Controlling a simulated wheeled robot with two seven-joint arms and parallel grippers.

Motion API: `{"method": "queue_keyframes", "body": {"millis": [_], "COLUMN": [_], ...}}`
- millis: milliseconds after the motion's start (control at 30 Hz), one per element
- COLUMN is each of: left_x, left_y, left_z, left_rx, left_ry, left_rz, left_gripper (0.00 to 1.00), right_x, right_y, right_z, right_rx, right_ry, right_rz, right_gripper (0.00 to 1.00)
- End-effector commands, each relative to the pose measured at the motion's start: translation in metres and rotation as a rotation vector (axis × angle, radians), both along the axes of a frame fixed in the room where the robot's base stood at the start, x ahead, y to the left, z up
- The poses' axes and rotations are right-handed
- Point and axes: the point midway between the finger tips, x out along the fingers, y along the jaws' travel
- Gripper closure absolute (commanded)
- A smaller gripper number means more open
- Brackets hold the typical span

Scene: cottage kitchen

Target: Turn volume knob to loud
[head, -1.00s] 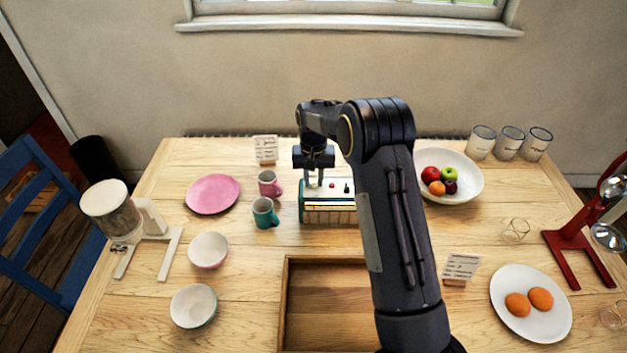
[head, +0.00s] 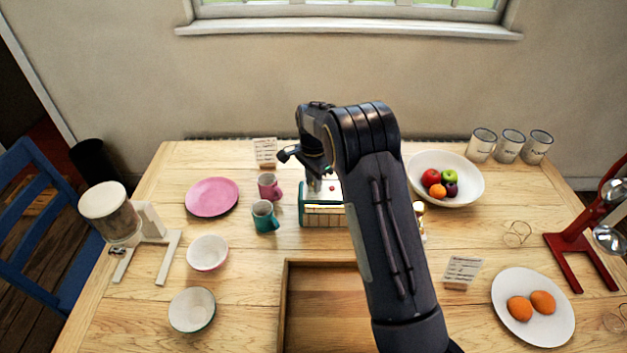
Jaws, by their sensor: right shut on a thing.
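The radio (head: 321,214), a teal and cream box with a light front, stands at the middle of the table. A small red part (head: 332,188) shows on its top. My right gripper (head: 314,185) points down at the left part of the radio's top and is shut on the volume knob, which its fingers and wrist hide. My right arm covers the right part of the radio. The knob's setting cannot be read. My left gripper is out of the picture.
A pink mug (head: 269,187) and a teal mug (head: 264,216) stand close left of the radio. A wooden tray (head: 286,310) lies in front. A fruit bowl (head: 466,190) is at right. Bare table lies between the teal mug and the tray.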

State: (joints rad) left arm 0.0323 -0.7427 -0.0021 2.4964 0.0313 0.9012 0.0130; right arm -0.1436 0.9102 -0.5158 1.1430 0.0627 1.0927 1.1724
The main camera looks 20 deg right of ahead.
Motion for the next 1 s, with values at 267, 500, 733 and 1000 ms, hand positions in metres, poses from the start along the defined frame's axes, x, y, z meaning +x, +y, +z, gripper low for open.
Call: {"method": "queue_keyframes", "body": {"millis": [267,500,733,1000], "left_x": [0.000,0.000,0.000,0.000], "left_y": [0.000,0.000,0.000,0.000], "left_z": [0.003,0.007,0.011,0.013], "left_rx": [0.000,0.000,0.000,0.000], "left_ry": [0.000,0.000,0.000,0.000], "left_rz": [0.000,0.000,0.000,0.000], "left_gripper": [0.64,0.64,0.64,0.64], "right_x": [0.001,0.000,0.000,0.001], "right_y": [0.000,0.000,0.000,0.000], "right_z": [0.002,0.001,0.002,0.001], "right_rx": [-0.001,-0.001,-0.001,0.000], "right_ry": [-0.003,-0.002,-0.002,-0.002], "right_rz": [-0.263,-0.489,-0.681,-0.839], "right_gripper": [0.99,0.99,0.99,0.99]}}
